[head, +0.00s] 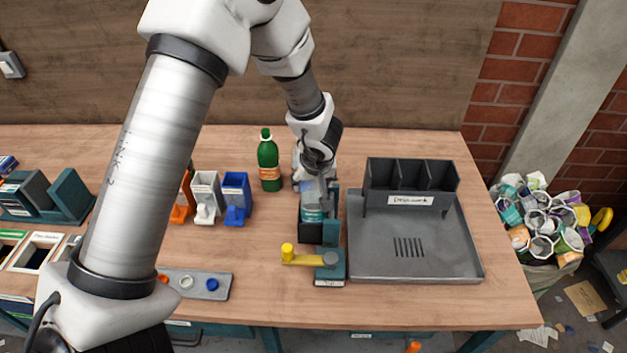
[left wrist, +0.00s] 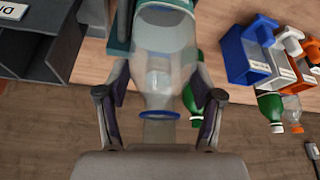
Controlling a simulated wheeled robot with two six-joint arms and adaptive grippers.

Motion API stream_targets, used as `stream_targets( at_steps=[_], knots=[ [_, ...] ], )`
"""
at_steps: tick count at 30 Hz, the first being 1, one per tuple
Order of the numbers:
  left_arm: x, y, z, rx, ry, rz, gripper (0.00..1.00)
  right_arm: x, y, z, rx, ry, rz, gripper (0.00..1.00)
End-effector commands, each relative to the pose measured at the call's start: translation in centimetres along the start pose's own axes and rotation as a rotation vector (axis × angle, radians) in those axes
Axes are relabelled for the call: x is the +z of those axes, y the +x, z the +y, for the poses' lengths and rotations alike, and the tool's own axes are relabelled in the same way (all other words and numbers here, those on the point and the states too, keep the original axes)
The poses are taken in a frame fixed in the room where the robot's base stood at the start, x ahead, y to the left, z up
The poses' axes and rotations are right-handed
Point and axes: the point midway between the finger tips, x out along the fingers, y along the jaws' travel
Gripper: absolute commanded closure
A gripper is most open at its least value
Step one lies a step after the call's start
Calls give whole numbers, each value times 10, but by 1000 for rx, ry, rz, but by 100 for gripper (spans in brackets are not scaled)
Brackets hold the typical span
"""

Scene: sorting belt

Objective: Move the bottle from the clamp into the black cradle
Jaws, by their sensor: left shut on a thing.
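The bottle (head: 312,212) is clear with a teal label, and its body is at the black and teal clamp (head: 330,257) with the yellow lever. My left gripper (head: 314,180) is shut on the bottle from above. In the left wrist view my left gripper (left wrist: 160,98) has a finger on each side of the clear bottle (left wrist: 165,45), near a blue ring at its neck. I cannot tell whether the clamp still grips the bottle. A dark grey rack (head: 410,181) with three bays stands right of the clamp; I cannot tell whether it is the black cradle. My right gripper is out of view.
A grey tray (head: 440,262) lies under the rack. A green bottle (head: 268,165) stands behind the clamp, left of my gripper. Blue (head: 236,190), white (head: 205,190) and orange holders stand to the left. A bin of crushed containers (head: 545,222) stands beyond the table's right edge.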

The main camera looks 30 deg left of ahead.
Motion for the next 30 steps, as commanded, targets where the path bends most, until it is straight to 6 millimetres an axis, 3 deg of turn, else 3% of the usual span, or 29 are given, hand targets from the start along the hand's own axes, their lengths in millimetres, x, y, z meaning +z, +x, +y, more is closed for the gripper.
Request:
stream_targets(
  at_steps=[7,30],
  knots=[
    [-3,-1,0,1,-1,1,100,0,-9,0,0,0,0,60],
    [4,15,0,1,1,1,100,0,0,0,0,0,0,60]
  ],
)
